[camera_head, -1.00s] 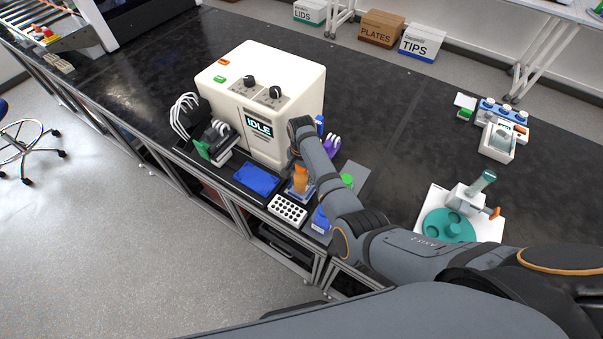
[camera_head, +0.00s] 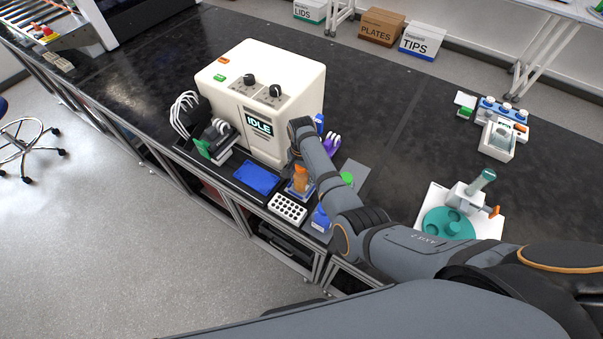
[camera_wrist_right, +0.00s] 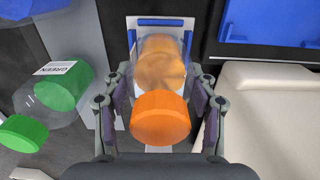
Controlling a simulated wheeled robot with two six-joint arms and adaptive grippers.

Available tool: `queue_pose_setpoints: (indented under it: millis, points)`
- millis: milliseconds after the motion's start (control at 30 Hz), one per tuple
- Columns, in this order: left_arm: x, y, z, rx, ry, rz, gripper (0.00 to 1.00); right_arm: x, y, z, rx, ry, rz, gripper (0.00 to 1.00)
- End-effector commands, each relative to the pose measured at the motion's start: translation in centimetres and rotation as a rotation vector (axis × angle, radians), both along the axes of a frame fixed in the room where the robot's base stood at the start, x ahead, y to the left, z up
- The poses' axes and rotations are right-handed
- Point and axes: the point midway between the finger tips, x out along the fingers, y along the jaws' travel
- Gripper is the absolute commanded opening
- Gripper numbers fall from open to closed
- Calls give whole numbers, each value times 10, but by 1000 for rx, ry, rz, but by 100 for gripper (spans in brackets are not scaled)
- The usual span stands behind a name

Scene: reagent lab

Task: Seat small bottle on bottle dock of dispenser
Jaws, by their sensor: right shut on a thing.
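The small bottle has an orange cap (camera_wrist_right: 160,117) and a see-through orange body (camera_wrist_right: 160,65). My right gripper (camera_wrist_right: 160,98) is shut on it, one finger on each side. In the head view the bottle (camera_head: 300,180) shows as an orange spot beside the dispenser (camera_head: 262,100), a cream box whose screen reads IDLE. The bottle is over or in the dock, a white plate with blue bars (camera_wrist_right: 160,22). The bottle hides its own base, so I cannot tell whether it touches the dock floor. My left gripper is not in view.
A blue tray (camera_head: 257,178) and a white rack with holes (camera_head: 287,208) lie near the bench's front edge. The cream dispenser wall (camera_wrist_right: 265,115) is close on the right.

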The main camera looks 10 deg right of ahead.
Motion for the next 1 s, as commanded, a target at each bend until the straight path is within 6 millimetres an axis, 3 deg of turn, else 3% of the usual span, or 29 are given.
queue_pose_setpoints:
  millis: [667, 700, 900, 1000]
  points:
    - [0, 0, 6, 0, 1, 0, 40, 1, 0, -2, 0, -1, 0, 16]
    - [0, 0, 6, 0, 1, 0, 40, 1, 0, -2, 0, -1, 0, 59]
    - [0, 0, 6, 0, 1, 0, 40, 0, 0, -2, 1, -1, 0, 84]
    - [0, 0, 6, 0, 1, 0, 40, 0, 0, -2, 0, 0, 0, 84]
